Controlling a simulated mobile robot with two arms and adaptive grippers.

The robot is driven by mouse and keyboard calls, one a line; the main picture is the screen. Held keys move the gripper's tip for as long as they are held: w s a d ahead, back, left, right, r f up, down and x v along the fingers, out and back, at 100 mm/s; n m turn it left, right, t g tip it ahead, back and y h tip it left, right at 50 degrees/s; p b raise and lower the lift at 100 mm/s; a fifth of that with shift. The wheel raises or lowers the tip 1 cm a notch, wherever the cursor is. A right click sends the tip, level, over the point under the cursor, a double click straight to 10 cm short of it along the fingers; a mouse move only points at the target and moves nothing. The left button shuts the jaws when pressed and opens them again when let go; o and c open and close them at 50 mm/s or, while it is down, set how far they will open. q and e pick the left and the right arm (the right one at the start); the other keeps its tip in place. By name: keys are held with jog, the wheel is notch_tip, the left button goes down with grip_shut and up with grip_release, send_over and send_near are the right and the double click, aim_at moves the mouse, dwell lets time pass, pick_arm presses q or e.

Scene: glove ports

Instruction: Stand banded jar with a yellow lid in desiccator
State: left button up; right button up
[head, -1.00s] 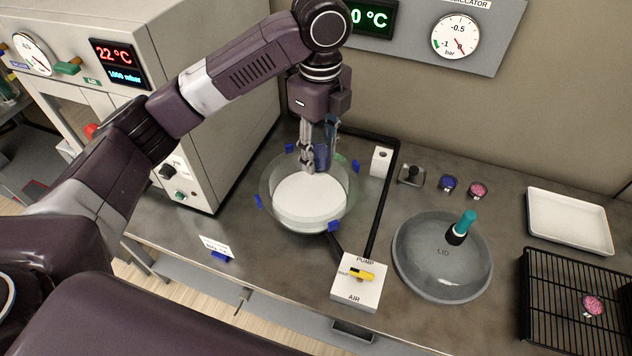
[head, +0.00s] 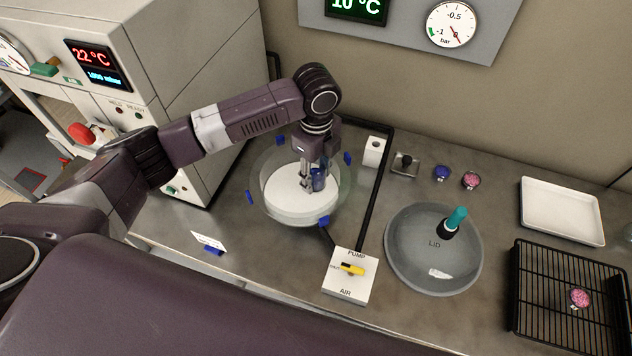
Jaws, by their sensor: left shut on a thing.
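The desiccator (head: 290,217) is an open clear glass bowl with a white plate inside and blue clips around it, left of the picture's middle. My left gripper (head: 312,182) points down into the bowl, over the right half of the plate. It is shut on a blue jar (head: 319,181), held upright low over the plate. I cannot tell whether the jar's base touches the plate. The gripper covers the jar's top, so no yellow lid shows, and no band can be made out. My right gripper is not in view.
The desiccator's lid (head: 425,262) with its teal-topped knob lies on the bench to the right. A pump/air valve box (head: 346,287) stands in front. A white tray (head: 562,212) and a black rack (head: 540,308) are far right. An oven-like cabinet (head: 205,95) stands left.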

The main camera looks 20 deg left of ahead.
aim_at(316, 186)
pick_arm(q)
notch_tip(316, 186, down, 4)
jog(key=shift+r+p, duration=0.1)
jog(key=shift+p, duration=0.35)
jog(key=shift+f, duration=0.4)
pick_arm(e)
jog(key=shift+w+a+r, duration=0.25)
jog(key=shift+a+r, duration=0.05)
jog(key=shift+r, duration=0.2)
pick_arm(q)
jog(key=shift+f, duration=0.15)
jog(key=o, duration=1.4)
jog(key=shift+c, duration=0.2)
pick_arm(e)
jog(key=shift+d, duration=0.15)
